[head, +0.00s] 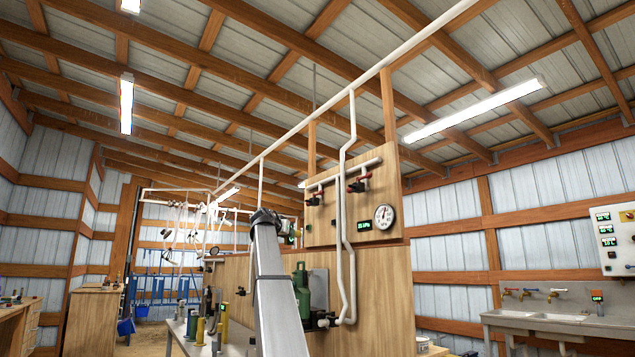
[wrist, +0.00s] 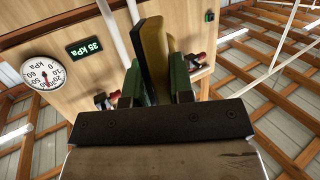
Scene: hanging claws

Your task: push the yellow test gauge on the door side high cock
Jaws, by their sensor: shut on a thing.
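The yellow test gauge (wrist: 153,50) stands between the green fingers of my gripper (wrist: 157,84) in the wrist view, and the gripper is shut on it. Its front end and any outlet are hidden. Two red-handled cocks show on the wooden panel: a left one (head: 314,199) and a right one (head: 358,186) in the head view. In the wrist view one cock (wrist: 110,99) is left of the fingers and another (wrist: 196,61) right of them, both partly hidden. The gauge looks apart from both. In the head view my gripper (head: 265,214) is left of the panel; its fingers are unclear.
A round dial (head: 384,217) and a green display (head: 365,226) reading about 35 kPa sit on the panel (head: 330,232). A white pipe (head: 345,230) runs down its front. A bench (head: 178,327) with yellow and green cylinders stands at lower left. A sink (head: 550,318) is at right.

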